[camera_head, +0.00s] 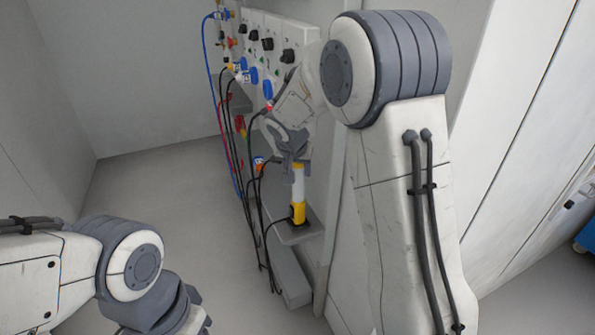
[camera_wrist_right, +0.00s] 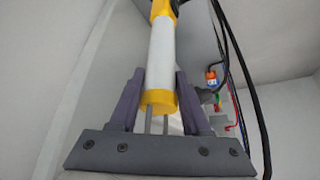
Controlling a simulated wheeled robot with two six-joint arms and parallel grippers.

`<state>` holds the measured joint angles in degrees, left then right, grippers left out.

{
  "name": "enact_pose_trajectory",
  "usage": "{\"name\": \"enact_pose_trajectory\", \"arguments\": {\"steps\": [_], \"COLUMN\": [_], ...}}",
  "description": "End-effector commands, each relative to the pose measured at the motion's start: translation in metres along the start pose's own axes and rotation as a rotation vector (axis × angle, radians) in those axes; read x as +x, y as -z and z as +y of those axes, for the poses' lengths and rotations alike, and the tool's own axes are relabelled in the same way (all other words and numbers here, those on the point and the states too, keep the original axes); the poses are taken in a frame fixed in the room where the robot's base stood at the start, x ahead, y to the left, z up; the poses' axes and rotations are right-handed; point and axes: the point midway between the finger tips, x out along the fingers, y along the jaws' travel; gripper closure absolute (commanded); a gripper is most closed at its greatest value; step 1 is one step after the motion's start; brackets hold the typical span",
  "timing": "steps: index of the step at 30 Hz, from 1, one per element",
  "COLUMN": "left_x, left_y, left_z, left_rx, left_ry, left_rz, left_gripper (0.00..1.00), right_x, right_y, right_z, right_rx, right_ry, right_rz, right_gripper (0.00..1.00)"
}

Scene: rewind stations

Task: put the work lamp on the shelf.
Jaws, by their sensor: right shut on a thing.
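The work lamp (camera_head: 298,183) is a white tube with yellow ends and a black tip with a cord. It stands nearly upright at the small grey shelf (camera_head: 300,238) low on the wall panel. Whether its lower end touches the shelf or hovers just above, I cannot tell. My right gripper (camera_head: 293,158) is shut on the lamp's upper end. In the right wrist view the lamp (camera_wrist_right: 160,58) runs away from between the dark fingers of the gripper (camera_wrist_right: 159,85). My left arm shows at lower left, but its fingers are not visible.
Above the shelf is a wall panel (camera_head: 262,22) with black knobs and coloured plugs. Black, blue and red cables (camera_head: 242,185) hang beside the shelf, close to the lamp. A grey ledge (camera_head: 290,280) lies below the shelf. The floor (camera_head: 160,195) to the left is clear.

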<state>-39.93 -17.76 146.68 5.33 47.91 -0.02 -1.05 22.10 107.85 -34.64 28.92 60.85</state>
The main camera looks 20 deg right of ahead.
Motion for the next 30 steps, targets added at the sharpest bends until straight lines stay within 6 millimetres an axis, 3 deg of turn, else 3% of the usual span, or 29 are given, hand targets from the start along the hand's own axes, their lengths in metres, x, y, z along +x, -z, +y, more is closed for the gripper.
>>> {"name": "enact_pose_trajectory", "arguments": {"steps": [9,10,12,23,26,30], "left_x": [0.005,0.004,0.003,0.000,-0.003,-0.006], "left_y": [0.000,0.000,0.000,0.000,0.000,0.000], "left_z": [0.000,0.000,0.000,0.000,0.000,0.001], "left_rx": [0.000,0.000,0.000,0.000,0.000,0.000], "left_ry": [0.000,0.000,0.000,0.000,0.000,0.000], "left_rz": [0.000,0.000,0.000,0.000,0.000,0.000], "left_gripper": [0.50,0.50,0.50,0.50,0.50,0.50], "right_x": [0.003,0.002,0.002,-0.001,-0.009,-0.037], "right_y": [-0.001,-0.001,-0.001,0.000,0.002,0.002], "right_z": [0.000,0.000,0.000,0.000,0.000,-0.001], "right_rx": [0.000,0.000,0.000,0.000,0.000,0.000], "right_ry": [0.001,0.000,-0.001,0.000,0.001,0.003], "right_rz": [0.003,0.000,0.000,0.000,0.002,0.004], "right_gripper": [1.00,0.45,0.23,0.23,0.23,0.23]}}
